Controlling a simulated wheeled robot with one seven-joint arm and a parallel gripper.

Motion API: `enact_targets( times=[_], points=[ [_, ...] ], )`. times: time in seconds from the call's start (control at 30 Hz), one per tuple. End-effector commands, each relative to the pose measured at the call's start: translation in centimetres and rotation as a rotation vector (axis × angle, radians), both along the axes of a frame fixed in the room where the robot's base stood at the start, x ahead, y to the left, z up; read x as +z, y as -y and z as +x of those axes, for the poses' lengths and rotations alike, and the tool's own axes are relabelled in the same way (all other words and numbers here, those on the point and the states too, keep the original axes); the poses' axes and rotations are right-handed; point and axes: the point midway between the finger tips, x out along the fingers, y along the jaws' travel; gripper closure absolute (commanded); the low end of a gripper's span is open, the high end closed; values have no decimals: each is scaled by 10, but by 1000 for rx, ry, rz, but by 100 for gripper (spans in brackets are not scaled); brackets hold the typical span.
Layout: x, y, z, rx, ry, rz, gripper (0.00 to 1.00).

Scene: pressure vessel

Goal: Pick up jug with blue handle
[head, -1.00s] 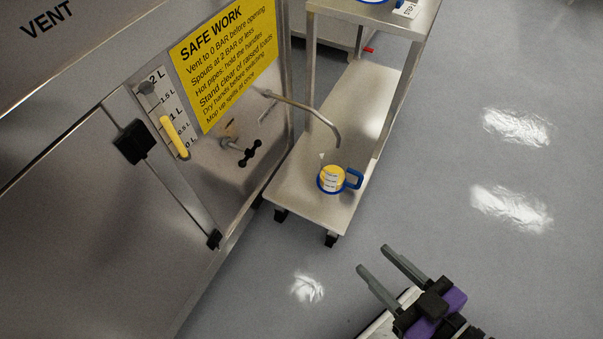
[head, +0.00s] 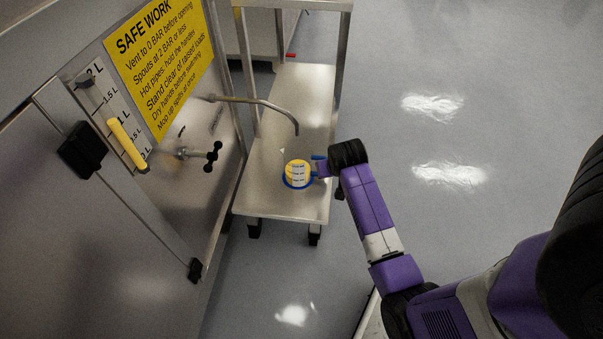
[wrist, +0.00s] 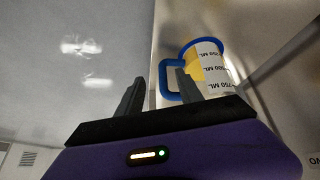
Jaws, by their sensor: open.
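The jug with the blue handle (head: 297,174) stands on the lower shelf of a steel trolley, under a bent spout. It has yellow contents and a white label with volume marks. In the wrist view the jug (wrist: 212,72) is just beyond my gripper (wrist: 158,92), with its blue handle at the left. My two fingers are apart with nothing held between them. The right finger overlaps the handle in the picture; I cannot tell whether they touch. In the head view my arm covers part of the handle and hides the fingers.
The trolley's lower shelf (head: 262,200) is bare around the jug. The spout (head: 262,102) hangs above it from the steel vessel on the left. A black tap handle (head: 214,156) juts out beside it. Trolley legs rise at the back and side. Open floor (head: 450,240) lies right.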

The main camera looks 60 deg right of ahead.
Motion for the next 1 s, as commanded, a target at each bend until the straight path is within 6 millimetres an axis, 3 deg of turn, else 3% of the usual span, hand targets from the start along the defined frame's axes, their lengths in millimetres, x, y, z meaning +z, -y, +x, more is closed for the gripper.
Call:
enact_targets(
  times=[0.1, 0.37, 0.77, 1.0],
  points=[
    [-1, 17, 11, -75, -10, 80, 57],
    [-2, 25, 18, -127, -24, 154, 57],
    [-32, 35, 27, -126, -23, 156, 57],
    [-61, 44, 35, -126, -24, 155, 57]
  ],
)
